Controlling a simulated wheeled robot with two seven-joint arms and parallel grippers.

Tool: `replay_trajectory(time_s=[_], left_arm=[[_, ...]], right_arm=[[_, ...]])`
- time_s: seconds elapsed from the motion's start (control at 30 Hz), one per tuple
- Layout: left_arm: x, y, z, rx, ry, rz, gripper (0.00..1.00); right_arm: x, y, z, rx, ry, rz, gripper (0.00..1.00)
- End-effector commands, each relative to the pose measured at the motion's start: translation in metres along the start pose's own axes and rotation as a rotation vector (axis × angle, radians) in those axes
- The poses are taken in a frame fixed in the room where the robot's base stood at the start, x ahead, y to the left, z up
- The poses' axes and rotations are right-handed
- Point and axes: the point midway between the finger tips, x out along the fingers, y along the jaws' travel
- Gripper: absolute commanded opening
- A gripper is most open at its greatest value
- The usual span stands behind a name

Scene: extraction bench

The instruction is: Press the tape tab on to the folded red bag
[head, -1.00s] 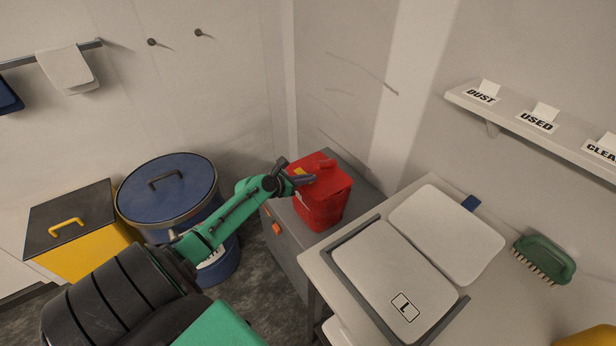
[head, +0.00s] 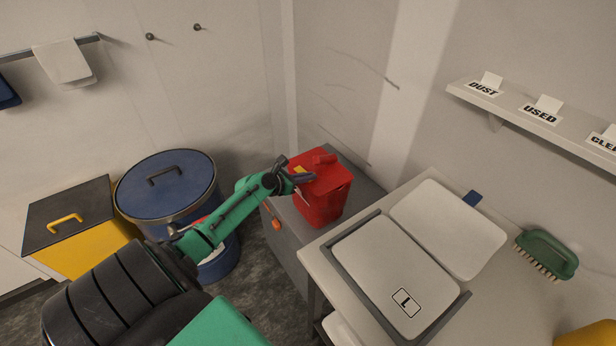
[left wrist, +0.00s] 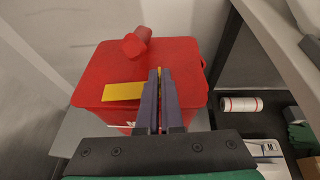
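The red bag (head: 328,198) is a boxy red bundle with a flat top and a red knot-like lump on it; it stands on the grey cabinet. A yellow tape tab (head: 299,169) lies at the top's near left edge and shows as a yellow strip in the left wrist view (left wrist: 122,91). My left gripper (head: 304,178) is at the bag's top, just beside the strip. In the left wrist view its dark fingers (left wrist: 161,73) are together with only a thin gap, where a sliver of yellow shows. I cannot tell whether they touch the bag. My right gripper is not in view.
A blue lidded drum (head: 168,188) and a yellow bin with a dark lid (head: 75,225) stand left of the grey cabinet (head: 290,255). A white bench (head: 325,268) with two pale panels and a green brush (head: 546,254) is on the right. A labelled shelf (head: 500,100) is above.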

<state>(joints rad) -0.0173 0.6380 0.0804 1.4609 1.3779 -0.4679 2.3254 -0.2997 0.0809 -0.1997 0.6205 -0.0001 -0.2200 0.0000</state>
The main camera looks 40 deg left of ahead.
Motion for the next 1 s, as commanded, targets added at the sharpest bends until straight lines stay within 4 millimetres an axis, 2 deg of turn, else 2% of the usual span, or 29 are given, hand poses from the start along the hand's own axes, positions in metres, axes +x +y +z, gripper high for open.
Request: replay_trajectory(time_s=[1.0], left_arm=[[0.004, -0.0004, -0.0104, -0.001, 0.002, -0.001, 0.0]], right_arm=[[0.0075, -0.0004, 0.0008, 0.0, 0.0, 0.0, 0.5]])
